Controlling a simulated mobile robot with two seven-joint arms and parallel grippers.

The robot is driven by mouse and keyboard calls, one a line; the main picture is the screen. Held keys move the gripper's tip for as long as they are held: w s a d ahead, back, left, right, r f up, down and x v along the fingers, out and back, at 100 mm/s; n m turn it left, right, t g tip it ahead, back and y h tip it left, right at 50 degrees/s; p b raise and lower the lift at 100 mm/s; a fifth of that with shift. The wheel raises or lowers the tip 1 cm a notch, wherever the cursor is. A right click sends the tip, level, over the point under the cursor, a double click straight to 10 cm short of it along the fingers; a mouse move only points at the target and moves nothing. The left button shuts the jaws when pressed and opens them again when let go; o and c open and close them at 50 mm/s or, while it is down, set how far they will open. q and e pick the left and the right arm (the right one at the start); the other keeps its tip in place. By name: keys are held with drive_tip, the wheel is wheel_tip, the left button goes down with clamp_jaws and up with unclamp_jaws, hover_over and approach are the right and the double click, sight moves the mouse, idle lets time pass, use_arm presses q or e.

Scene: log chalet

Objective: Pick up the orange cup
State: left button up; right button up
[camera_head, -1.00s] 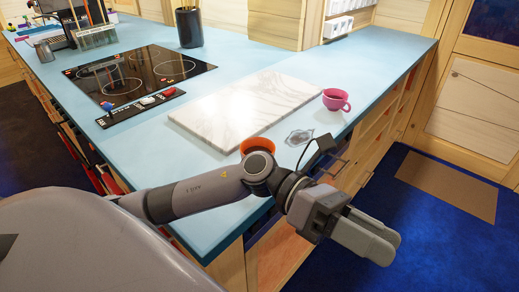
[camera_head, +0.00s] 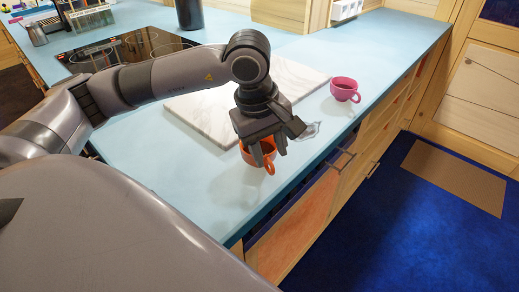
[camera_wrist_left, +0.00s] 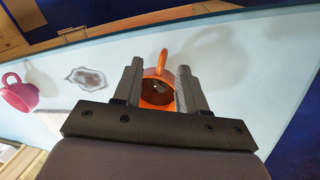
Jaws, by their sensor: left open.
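The orange cup (camera_head: 269,164) stands on the light blue counter near its front edge, partly hidden behind my left gripper (camera_head: 265,158) in the head view. My left gripper points down right over the cup with its fingers apart. In the left wrist view the cup (camera_wrist_left: 158,75) lies between the two open fingers (camera_wrist_left: 158,92), its handle pointing away from the gripper base. Whether either finger touches the cup cannot be told. My right gripper is not in view.
A magenta cup (camera_head: 344,89) stands farther back on the counter (camera_head: 190,180). A clear, flat glass-like item (camera_head: 308,131) lies close to the right of my gripper. A marble board (camera_head: 205,112) and a black cooktop (camera_head: 110,52) lie behind my arm. The counter's front edge is close.

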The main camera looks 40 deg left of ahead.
sight(271, 172)
use_arm(q)
wheel_tip(271, 172, down, 4)
drive_tip(key=shift+r+p, duration=0.1)
drive_tip(key=shift+p, duration=0.25)
drive_tip(key=shift+w+f, duration=0.15)
drive_tip(key=shift+f, duration=0.3)
clamp_jaws()
drive_tip(key=shift+r, duration=0.1)
